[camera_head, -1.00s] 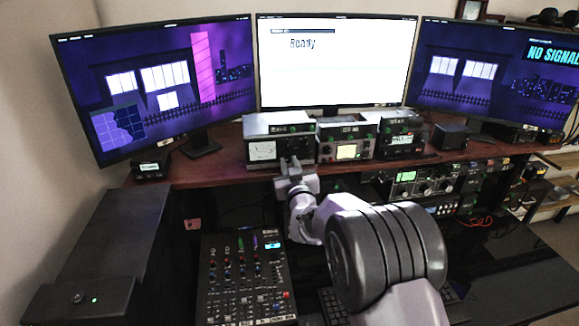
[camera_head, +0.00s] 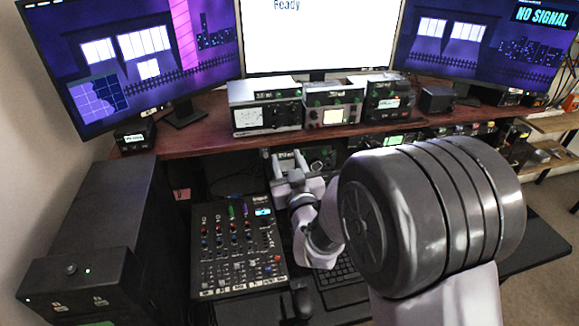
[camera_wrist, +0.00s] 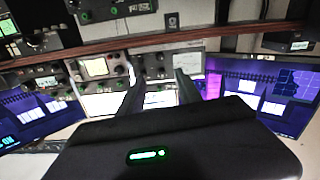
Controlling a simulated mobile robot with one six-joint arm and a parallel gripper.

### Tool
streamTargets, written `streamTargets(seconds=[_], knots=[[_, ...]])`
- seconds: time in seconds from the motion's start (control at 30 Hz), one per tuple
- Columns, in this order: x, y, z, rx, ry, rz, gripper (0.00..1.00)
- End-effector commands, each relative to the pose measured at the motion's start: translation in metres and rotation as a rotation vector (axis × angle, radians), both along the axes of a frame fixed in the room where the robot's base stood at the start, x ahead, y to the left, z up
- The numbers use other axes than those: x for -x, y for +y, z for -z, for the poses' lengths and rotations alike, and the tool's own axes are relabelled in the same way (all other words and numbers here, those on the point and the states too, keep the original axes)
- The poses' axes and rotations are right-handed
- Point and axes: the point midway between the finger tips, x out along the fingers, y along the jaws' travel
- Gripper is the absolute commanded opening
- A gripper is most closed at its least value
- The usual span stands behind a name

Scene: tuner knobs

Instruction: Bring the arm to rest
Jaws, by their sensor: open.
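My gripper (camera_head: 288,166) is open and empty in the head view, just in front of and below the edge of the wooden shelf (camera_head: 215,116). My pale arm with its thick dark joint fills the right foreground. In the wrist view my gripper's two dark fingers (camera_wrist: 160,88) stand apart with nothing held between them. Beyond them are the radio units on the shelf, including a tuner with a white meter (camera_head: 265,107), which shows upside down or tilted in the wrist view. The gripper touches no knob that I can see.
A mixer (camera_head: 238,245) lies on the lower desk left of my arm, and a keyboard (camera_head: 345,280) sits under it. A black cabinet (camera_head: 105,215) stands at the left. Three monitors (camera_head: 320,35) line the back. A dark radio rack is under the shelf, partly hidden by my arm.

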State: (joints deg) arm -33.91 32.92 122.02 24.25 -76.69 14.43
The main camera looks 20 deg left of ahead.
Motion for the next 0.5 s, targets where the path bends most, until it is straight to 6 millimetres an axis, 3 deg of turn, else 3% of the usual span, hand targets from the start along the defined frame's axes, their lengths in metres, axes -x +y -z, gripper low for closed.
streamTargets(seconds=[0.2,0.5], knots=[[0.023,-0.014,0.001,0.001,0.001,0.0,0.41],[0.024,-0.015,0.0,0.001,0.001,0.0,0.41]])
